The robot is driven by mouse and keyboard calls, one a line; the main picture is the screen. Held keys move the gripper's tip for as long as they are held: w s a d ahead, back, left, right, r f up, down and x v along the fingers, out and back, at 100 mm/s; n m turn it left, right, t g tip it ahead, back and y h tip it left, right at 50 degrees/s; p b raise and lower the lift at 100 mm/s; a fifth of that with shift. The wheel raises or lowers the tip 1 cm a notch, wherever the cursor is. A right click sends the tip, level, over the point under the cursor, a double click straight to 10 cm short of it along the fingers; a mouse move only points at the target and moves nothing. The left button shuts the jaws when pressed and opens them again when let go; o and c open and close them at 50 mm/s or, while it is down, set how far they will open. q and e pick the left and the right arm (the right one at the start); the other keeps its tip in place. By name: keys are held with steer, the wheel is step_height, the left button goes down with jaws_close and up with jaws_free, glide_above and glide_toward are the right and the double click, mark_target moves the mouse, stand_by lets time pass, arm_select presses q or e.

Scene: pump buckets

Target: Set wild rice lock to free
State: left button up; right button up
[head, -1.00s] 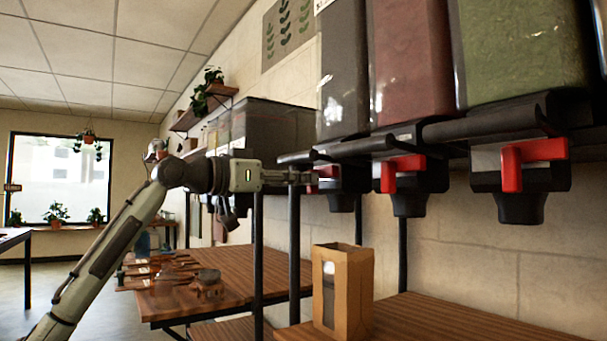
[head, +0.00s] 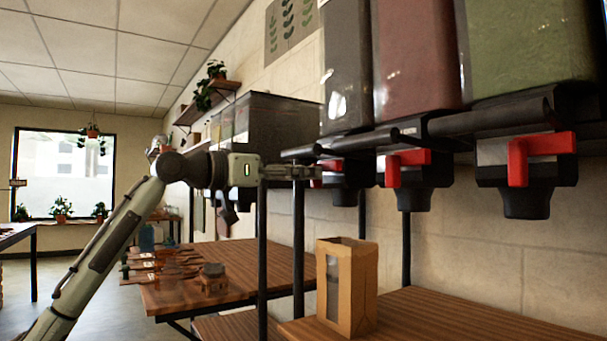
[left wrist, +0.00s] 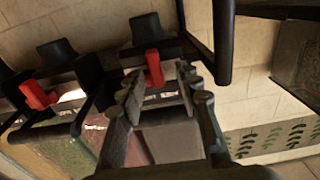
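The dark-filled dispenser (head: 346,65), which I take for the wild rice, hangs leftmost of three large dispensers in the head view; its label is not readable. Its red lock (head: 316,182) is largely hidden behind my left gripper (head: 312,172), which reaches in from the left. In the left wrist view, the red lock (left wrist: 154,68) shows upright between the fingertips of my left gripper (left wrist: 160,78). The fingers are apart, one on each side of the lock; whether either touches it is unclear. My right gripper is not in view.
The red-brown dispenser (head: 415,55) and green dispenser (head: 525,45) stand to the right, with their own red locks (head: 394,168) (head: 518,160). Black bars jut out near the nozzles. A paper bag (head: 348,290) stands on the wooden shelf (head: 450,320) below.

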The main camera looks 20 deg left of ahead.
arm_select(q)
steer(key=v, duration=1.1)
steer(key=shift+s, duration=0.15)
steer(key=shift+a, duration=0.15)
